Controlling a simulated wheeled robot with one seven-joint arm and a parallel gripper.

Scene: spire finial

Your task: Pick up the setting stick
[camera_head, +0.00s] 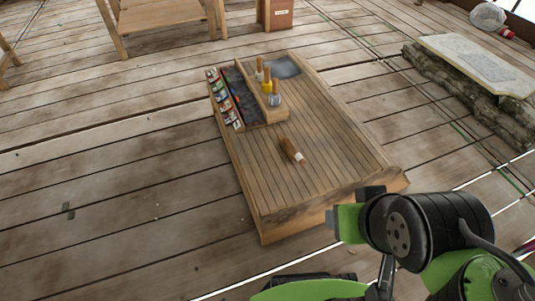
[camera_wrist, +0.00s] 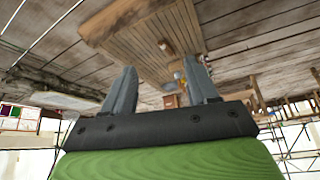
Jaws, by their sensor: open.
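A short brown wooden stick with a pale band at one end (camera_head: 291,151) lies alone on the slatted top of a low wooden bench (camera_head: 330,150); I take it to be the setting stick. In the wrist view it shows as a small brown piece with a pale end (camera_wrist: 165,47), beyond the fingertips. The bench (camera_wrist: 125,22) fills the top of that view. My gripper (camera_wrist: 160,66) is open and empty, its two grey fingers wide apart. It is clear of the bench and the stick.
A wooden rack (camera_head: 250,113) on the bench's far part holds a row of small coloured containers and a dark trough. Upright yellow and pale-handled tools (camera_head: 267,80) stand beside it. A grey patch (camera_head: 283,67) lies behind. Plank floor is open at left.

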